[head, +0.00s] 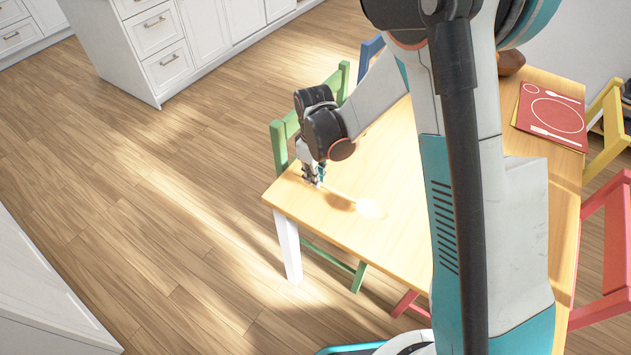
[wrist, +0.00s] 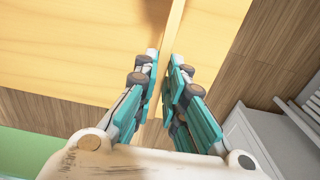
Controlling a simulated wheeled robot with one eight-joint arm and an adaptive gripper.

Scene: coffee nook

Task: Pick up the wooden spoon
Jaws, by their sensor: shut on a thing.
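The wooden spoon (head: 371,208) is pale and lies over the near left corner of the wooden table (head: 395,252), its bowl pointing right, washed out by bright light. Its handle (wrist: 174,25) runs up between the fingers in the wrist view. My gripper (head: 317,183) is at the handle end, close above the table, pointing down. In the wrist view my gripper's teal fingers (wrist: 163,68) are closed around the handle. I cannot tell whether the spoon touches the tabletop or is slightly raised.
A green chair (head: 281,140) stands close behind my gripper at the table's left edge. A red placemat (head: 551,113) lies at the far right of the table, near a brown object (head: 511,62). Yellow (head: 609,125) and red (head: 606,250) chairs stand right. Open floor lies left.

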